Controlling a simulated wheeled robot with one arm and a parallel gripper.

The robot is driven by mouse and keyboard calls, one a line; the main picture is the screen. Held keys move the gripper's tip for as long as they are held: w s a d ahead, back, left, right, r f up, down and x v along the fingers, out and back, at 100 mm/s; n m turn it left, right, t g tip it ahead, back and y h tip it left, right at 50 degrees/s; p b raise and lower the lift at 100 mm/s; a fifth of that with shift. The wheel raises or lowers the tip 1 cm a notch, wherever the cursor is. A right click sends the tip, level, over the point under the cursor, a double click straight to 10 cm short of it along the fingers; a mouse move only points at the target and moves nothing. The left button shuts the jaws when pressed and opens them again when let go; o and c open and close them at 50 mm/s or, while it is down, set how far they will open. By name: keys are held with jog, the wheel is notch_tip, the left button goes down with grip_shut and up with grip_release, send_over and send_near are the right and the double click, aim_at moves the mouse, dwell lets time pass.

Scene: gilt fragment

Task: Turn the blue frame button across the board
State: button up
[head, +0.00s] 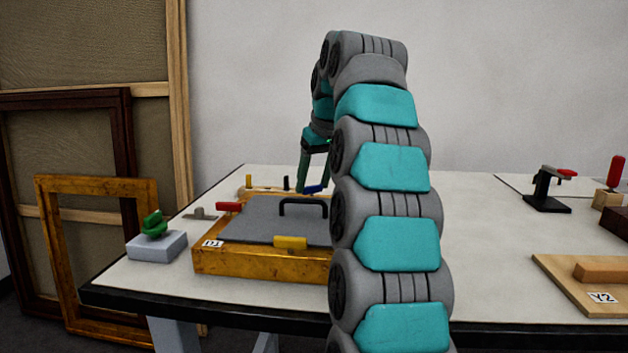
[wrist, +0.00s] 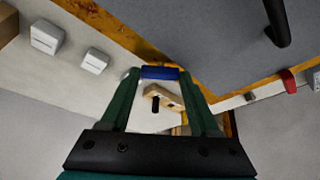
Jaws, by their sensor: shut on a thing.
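The blue frame button (head: 314,189) is at the far side of the gilt frame (head: 262,263), which holds a grey board (head: 260,222) with a black handle (head: 303,203). My gripper (head: 314,160) reaches down to it from above. In the wrist view the blue button (wrist: 159,73) lies between my fingertips, by the gilt rim (wrist: 122,34), and my gripper is shut on it. How far the button overlaps the board is hard to tell. A red button (head: 228,206) is at the left and a yellow button (head: 290,243) at the front. My arm hides the frame's right side.
A green knob on a grey block (head: 156,246) stands left of the frame. A yellow peg (head: 249,181) and black peg (head: 286,183) stand behind it. A black clamp (head: 547,190) and wooden board (head: 580,285) are on the right. The table between is clear.

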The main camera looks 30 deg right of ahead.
jog(key=o, duration=1.4)
jog(key=shift+c, duration=0.2)
jog(key=shift+r, duration=0.1)
